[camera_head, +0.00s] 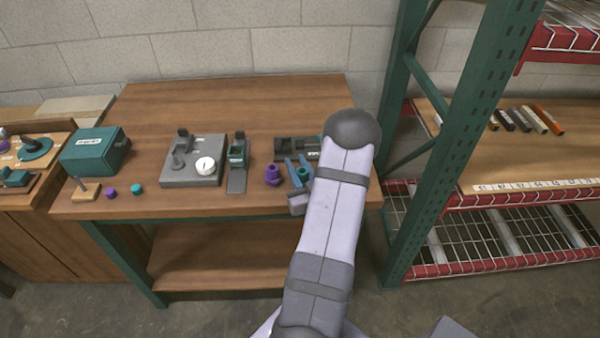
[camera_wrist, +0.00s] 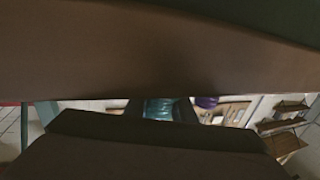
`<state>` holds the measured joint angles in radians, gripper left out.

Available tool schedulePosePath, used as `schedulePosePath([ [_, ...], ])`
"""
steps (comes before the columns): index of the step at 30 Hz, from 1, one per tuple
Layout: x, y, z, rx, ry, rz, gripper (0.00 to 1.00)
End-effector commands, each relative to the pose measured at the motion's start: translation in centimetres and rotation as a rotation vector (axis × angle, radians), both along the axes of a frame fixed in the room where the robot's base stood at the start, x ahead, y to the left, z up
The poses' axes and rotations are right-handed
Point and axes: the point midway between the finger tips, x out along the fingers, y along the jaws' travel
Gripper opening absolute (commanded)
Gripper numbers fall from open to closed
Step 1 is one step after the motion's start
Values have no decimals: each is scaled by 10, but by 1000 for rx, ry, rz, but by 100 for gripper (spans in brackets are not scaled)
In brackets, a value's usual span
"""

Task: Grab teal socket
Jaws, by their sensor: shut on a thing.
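The teal socket (camera_head: 303,174) is at the right front part of the wooden bench, between the blue fingers of my gripper (camera_head: 298,172). My gripper is shut on it, and the fingers and arm hide part of it. In the wrist view the teal socket (camera_wrist: 160,109) shows as a small patch between large dark shapes. A purple socket (camera_head: 272,175) stands on the bench just left of my gripper. Part of it also shows in the wrist view (camera_wrist: 207,102). I cannot tell whether the teal socket touches the bench.
A dark grey holder (camera_head: 290,148) lies behind my gripper, partly hidden by my arm. A grey fixture (camera_head: 193,178) with a white disc and a grey-green device (camera_head: 238,165) stand to the left. A teal box (camera_head: 93,150) is farther left. A green rack post (camera_head: 470,100) rises at right.

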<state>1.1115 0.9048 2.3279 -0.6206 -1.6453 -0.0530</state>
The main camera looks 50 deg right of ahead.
Motion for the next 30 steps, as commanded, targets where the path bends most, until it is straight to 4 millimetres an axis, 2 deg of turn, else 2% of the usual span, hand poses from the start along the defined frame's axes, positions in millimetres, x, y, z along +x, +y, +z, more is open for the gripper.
schedulePosePath([
  [11, 0, 0, 15, -2, 0, 0, 0],
  [24, 0, 0, 73, -5, -2, 0, 0],
  [30, 0, 0, 92, -3, -1, 1, 0],
])
